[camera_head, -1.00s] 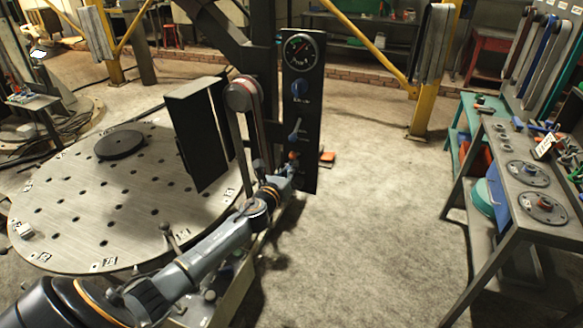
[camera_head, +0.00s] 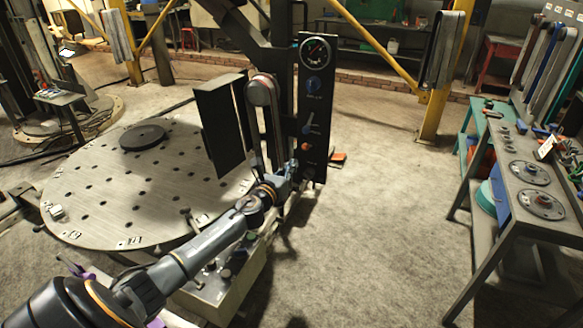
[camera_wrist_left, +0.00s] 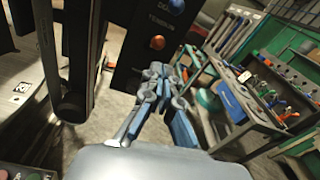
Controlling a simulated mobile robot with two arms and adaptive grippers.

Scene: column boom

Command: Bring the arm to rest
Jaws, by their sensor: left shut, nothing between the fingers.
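My left arm reaches in from the lower left in the head view. Its gripper (camera_head: 291,172) is shut and empty, in front of the lower part of a black control panel (camera_head: 312,105). The panel carries a round gauge (camera_head: 315,52), a blue knob (camera_head: 313,85), a blue lever (camera_head: 308,126) and an orange knob (camera_head: 305,146). In the left wrist view, the gripper (camera_wrist_left: 162,82) is just below the orange knob (camera_wrist_left: 157,42), with a word like "TENSION" above it. I see no grip on any control; whether the fingertips touch the panel is unclear. My right gripper is not in view.
A belt on a pulley (camera_head: 262,90) and a dark upright plate (camera_head: 222,125) stand close left of the panel. A round perforated table (camera_head: 100,195) lies further left. A workbench (camera_head: 540,222) stands at the right. The floor (camera_head: 390,220) between is clear.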

